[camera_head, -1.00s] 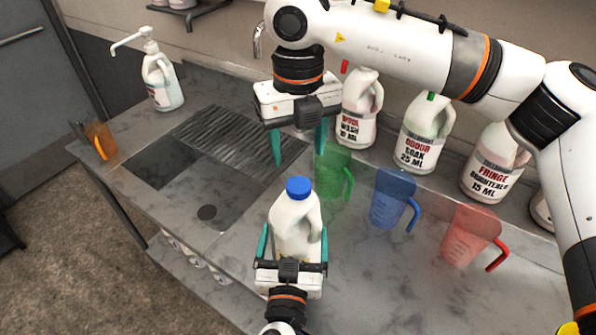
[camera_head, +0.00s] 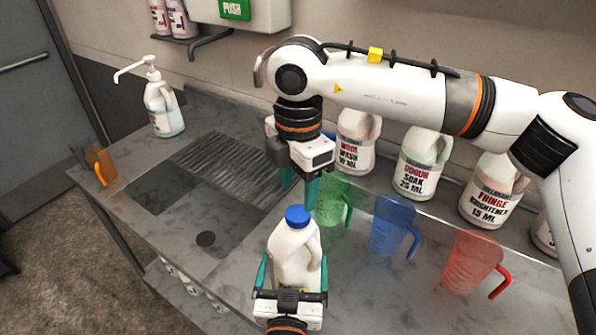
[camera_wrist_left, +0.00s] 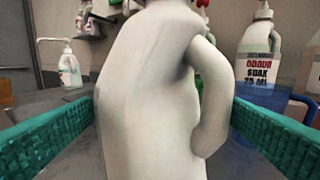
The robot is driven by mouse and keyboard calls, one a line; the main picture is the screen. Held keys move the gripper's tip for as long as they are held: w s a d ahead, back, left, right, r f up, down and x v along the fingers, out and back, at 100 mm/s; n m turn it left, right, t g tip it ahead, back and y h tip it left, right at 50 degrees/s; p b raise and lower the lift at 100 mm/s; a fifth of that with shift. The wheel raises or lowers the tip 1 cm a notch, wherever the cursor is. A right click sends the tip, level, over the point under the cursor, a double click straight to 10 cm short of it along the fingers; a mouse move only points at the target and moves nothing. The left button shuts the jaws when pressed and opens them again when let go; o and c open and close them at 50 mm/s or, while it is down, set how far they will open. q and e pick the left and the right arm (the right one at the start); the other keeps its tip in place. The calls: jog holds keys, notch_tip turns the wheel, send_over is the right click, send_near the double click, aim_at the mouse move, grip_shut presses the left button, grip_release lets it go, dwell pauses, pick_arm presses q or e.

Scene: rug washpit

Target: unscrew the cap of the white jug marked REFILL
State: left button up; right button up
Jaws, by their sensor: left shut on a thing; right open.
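The white jug (camera_head: 295,255) with a blue cap (camera_head: 298,216) stands upright at the front of the counter. Its label is not visible. My left gripper (camera_head: 291,280) is shut around the lower body of the jug, one finger on each side. In the left wrist view the jug (camera_wrist_left: 150,100) fills the middle, its handle on the right. My right gripper (camera_head: 299,185) is open and empty, pointing down behind and above the blue cap, apart from it.
Green (camera_head: 331,200), blue (camera_head: 392,225) and red (camera_head: 470,262) measuring jugs stand to the right. Labelled bottles, including ODOUR SOAK (camera_head: 420,165), line the wall. A pump bottle (camera_head: 163,108) and an orange jug (camera_head: 101,166) are at left. A sink (camera_head: 190,200) lies left of the jug.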

aim_at(298, 213)
jog(key=shift+f, duration=2.8)
jog(key=shift+c, duration=0.6)
